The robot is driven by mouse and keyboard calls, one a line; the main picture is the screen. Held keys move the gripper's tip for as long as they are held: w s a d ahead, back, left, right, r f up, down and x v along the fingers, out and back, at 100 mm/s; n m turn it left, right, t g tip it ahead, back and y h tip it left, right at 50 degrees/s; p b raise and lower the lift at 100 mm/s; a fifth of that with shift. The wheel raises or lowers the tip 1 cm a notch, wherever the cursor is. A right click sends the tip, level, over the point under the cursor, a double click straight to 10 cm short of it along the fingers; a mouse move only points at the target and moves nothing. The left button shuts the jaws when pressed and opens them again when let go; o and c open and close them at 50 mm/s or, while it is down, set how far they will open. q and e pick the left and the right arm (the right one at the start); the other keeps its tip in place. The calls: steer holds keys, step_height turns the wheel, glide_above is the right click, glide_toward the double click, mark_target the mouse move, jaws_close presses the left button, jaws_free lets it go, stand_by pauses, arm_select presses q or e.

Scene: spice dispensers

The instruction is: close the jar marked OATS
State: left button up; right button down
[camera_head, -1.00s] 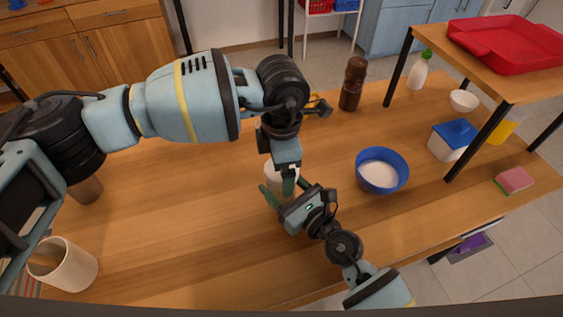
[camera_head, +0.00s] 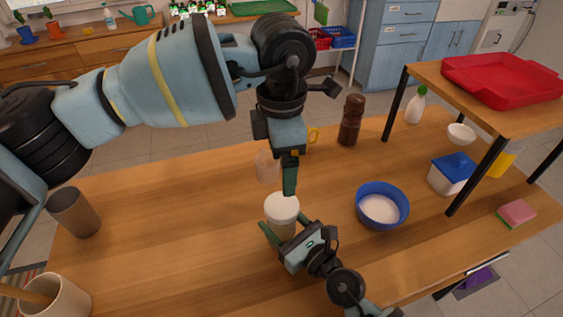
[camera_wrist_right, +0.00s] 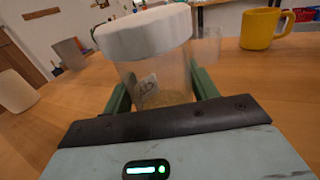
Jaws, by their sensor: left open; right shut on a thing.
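A clear jar (camera_wrist_right: 165,85) with a white lid (camera_wrist_right: 143,33) on top stands on the table. It holds a little tan stuff at the bottom and has a small tilted label, hard to read. In the head view its white lid (camera_head: 282,206) shows below my left gripper. My right gripper (camera_head: 287,233) is shut on the jar's body, one green finger on each side. My left gripper (camera_head: 289,178) is open and empty, pointing down above the lid and apart from it. I cannot tell how tightly the lid sits.
A clear container (camera_head: 267,167) and a yellow mug (camera_wrist_right: 266,28) stand behind the jar. A blue bowl (camera_head: 382,205) with white contents is to the right, a brown bottle (camera_head: 350,122) farther back. A grey cup (camera_head: 73,212) and beige pot (camera_head: 55,300) stand left. The table's left middle is clear.

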mark_target(291, 232)
steer(key=shift+c, duration=1.8)
jaws_free()
steer(key=v, duration=0.6)
steer(key=shift+s+f, duration=0.1)
steer(key=shift+v, duration=0.85)
